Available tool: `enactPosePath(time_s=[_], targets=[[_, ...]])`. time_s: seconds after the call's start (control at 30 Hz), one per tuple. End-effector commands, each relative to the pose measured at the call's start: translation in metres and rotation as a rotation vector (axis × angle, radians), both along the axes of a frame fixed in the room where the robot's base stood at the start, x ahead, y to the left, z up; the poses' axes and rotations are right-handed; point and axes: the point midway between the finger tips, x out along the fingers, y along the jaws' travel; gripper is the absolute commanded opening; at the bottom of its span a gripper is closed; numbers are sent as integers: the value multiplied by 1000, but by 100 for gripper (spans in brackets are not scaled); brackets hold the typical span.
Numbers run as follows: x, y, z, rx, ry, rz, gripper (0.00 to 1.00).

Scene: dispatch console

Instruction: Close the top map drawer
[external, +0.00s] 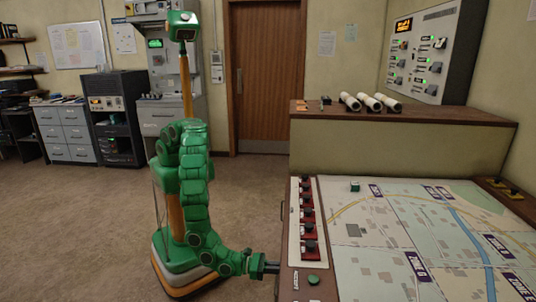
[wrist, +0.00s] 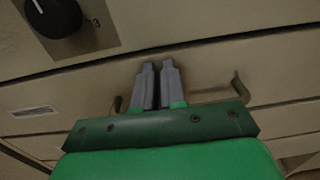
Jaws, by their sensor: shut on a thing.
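My gripper (wrist: 158,70) is shut on the brown bar handle (wrist: 214,96) of a drawer; its two grey fingers stand nearly together with the handle showing on both sides. The pale drawer front (wrist: 213,62) fills the space behind the fingers. In the external view my gripper (external: 273,267) reaches the left side of the map console (external: 285,255). That side is mostly turned away, so how far the drawer stands out cannot be told there.
A black knob (wrist: 55,15) sits above the drawer at the wrist view's upper left. The map table (external: 400,245) carries red switches (external: 309,225) along its left edge. Open floor (external: 90,230) lies to the left. Grey cabinets (external: 65,132) stand at the back.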

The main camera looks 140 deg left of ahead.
Motion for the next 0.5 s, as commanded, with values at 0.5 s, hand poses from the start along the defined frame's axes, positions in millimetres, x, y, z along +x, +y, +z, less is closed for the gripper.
enactPosePath(time_s=[0.5], targets=[[-13, -4, 4, 1, -7, 16, 0]])
